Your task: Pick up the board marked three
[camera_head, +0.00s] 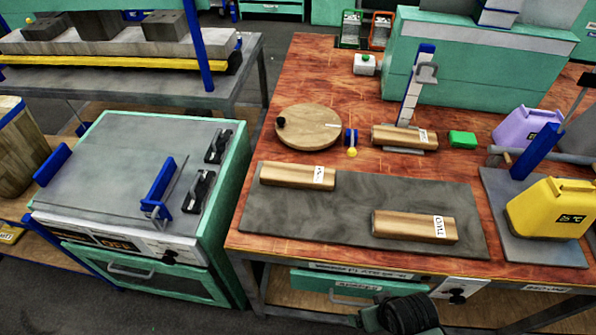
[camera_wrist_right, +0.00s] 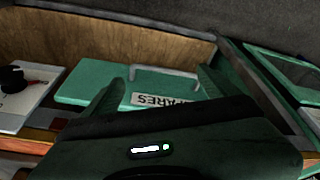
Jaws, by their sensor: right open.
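Three wooden boards with white labels show in the head view. One board (camera_head: 285,174) lies at the left of the dark grey mat (camera_head: 350,187), and another (camera_head: 405,225) lies at its front right. A third board (camera_head: 390,136) lies under the upright blue-and-white press behind the mat. The labels are too small to read surely; the front right one may read TWO. In the right wrist view my right gripper (camera_wrist_right: 158,82) is open and empty, facing a green drawer (camera_wrist_right: 85,82) labelled SPARES. It is apart from all the boards. My left gripper is not in view.
A round wooden disc (camera_head: 308,127), a green block (camera_head: 462,139) and a yellow container (camera_head: 552,208) stand on the red-brown table (camera_head: 265,232). A grey-topped machine (camera_head: 115,160) with an OFF display stands to the left. A drawer (camera_head: 345,284) is under the table's front edge.

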